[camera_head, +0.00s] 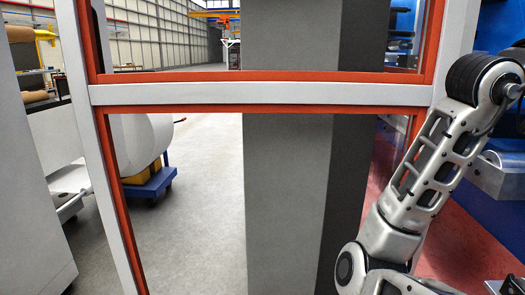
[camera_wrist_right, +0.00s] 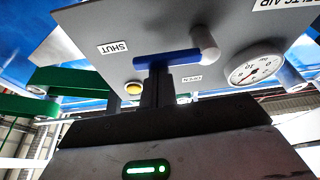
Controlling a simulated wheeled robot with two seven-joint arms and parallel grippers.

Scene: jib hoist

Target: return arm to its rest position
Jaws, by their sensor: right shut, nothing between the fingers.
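My right arm (camera_head: 415,180) rises along the right side of the head view, in front of the framed panel. Its gripper is outside that view. In the right wrist view my right gripper (camera_wrist_right: 158,72) has its dark fingers together and empty. The fingertips overlap a blue lever (camera_wrist_right: 165,60) with a light grey round knob on a grey panel (camera_wrist_right: 185,22). I cannot tell whether they touch it. My left gripper is in neither view.
The grey panel carries a SHUT label (camera_wrist_right: 113,47), a yellow button (camera_wrist_right: 133,88) and a round gauge (camera_wrist_right: 256,63). A red-and-grey frame (camera_head: 265,93) stands before me, with a grey column (camera_head: 285,200) behind it. Blue machinery (camera_head: 500,40) is at the right.

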